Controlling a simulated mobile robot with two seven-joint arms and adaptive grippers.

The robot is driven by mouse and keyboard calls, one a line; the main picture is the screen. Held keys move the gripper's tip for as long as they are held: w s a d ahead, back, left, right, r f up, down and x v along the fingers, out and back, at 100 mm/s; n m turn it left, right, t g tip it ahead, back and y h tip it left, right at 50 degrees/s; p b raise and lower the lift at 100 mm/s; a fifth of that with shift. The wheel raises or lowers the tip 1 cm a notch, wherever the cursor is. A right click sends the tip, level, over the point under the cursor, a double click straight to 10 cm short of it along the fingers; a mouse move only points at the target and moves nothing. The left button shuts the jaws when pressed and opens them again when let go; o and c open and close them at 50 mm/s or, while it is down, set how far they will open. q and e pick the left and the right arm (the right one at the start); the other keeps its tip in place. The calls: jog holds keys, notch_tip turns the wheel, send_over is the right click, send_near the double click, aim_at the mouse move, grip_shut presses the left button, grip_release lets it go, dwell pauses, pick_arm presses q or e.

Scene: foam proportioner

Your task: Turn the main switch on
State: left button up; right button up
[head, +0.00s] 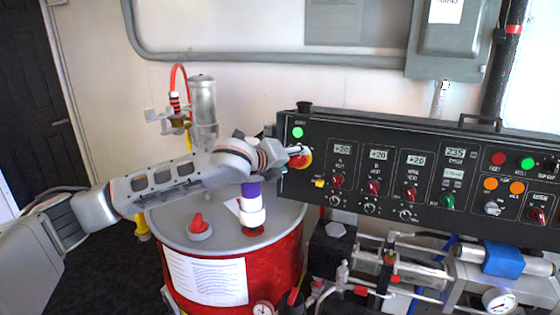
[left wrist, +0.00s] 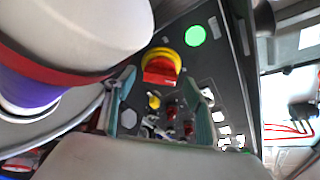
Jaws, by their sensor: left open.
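The main switch (head: 301,161) is a red rotary knob on a yellow ring at the left end of the black control panel (head: 330,190). It also shows in the left wrist view (left wrist: 160,68), just beyond my fingertips. My left gripper (head: 297,150) is at the panel's left end, in front of the switch, and partly hides it in the head view. Its two fingers stand apart in the left wrist view (left wrist: 168,85), with the knob beyond the gap. Contact cannot be told. A green lamp (head: 298,132) above the switch looks bright. My right gripper is not in view.
A red drum (head: 275,265) with a grey lid stands below my left arm. A white and purple fitting (head: 251,205) rises from the lid close to the arm. Knobs and displays fill the panel to the right. Pipes and gauges sit below it.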

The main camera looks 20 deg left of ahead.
pick_arm(q)
jog(key=v, duration=1)
jog(key=shift+s, duration=0.25)
